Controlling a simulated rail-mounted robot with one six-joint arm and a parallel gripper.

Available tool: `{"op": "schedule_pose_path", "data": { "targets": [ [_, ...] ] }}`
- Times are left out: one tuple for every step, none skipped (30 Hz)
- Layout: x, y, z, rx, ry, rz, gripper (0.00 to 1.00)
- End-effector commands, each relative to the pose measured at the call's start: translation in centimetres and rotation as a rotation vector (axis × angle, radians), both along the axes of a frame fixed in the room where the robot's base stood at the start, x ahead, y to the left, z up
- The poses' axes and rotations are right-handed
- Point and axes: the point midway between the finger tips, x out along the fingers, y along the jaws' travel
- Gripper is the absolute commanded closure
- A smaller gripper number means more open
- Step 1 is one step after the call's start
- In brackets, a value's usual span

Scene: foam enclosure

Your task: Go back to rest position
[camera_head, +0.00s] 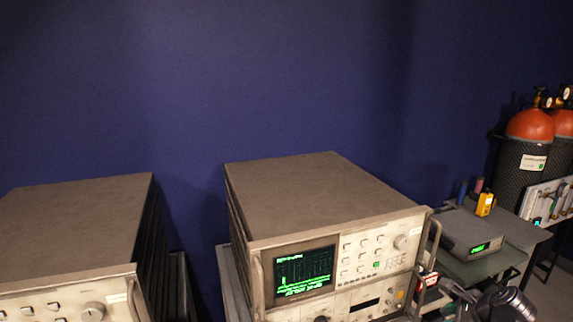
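A dark, rounded part, which looks like the end of my arm with my gripper (462,293), shows at the bottom right edge. It is in front of the instrument's right side and below the side table. It is cut off by the frame. Its fingers are too small and dark to tell whether they are open or shut, and I see nothing clearly held.
A large instrument with a lit green screen (305,272) stands at the centre. A second instrument (75,230) stands at the left. A side table (527,233) holds a small meter (470,232) and a yellow device (485,204). Red-topped cylinders (530,125) stand far right. A blue wall is behind.

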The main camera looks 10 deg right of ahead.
Motion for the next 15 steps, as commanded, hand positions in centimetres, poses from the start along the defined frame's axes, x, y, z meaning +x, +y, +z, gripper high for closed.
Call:
{"op": "schedule_pose_path", "data": {
  "targets": [
    [-0.2, 0.9, -0.3, -0.062, 0.022, 0.097, 0.64],
    [-0.3, 1.5, -0.6, -0.107, 0.037, 0.173, 0.64],
    [-0.3, 2.5, -0.9, -0.171, 0.060, 0.285, 0.64],
    [-0.2, 3.4, -1.2, -0.220, 0.077, 0.381, 0.64],
    [-0.2, 4.5, -1.5, -0.270, 0.096, 0.485, 0.64],
    [-0.1, 6.2, -1.8, -0.340, 0.119, 0.644, 0.64],
    [0.1, 7.8, -2.1, -0.394, 0.140, 0.782, 0.64],
    [0.2, 9.6, -2.3, -0.450, 0.159, 0.934, 0.64],
    [0.4, 12.1, -2.6, -0.519, 0.181, 1.138, 0.64],
    [0.5, 14.1, -2.7, -0.564, 0.194, 1.288, 0.64],
    [0.6, 16.1, -2.8, -0.605, 0.207, 1.432, 0.64],
    [0.7, 18.8, -2.8, -0.651, 0.221, 1.605, 0.64],
    [0.8, 20.8, -2.8, -0.679, 0.230, 1.718, 0.64],
    [0.9, 22.7, -2.8, -0.704, 0.238, 1.808, 0.64],
    [1.0, 25.1, -2.7, -0.728, 0.248, 1.890, 0.64]
  ]
}}
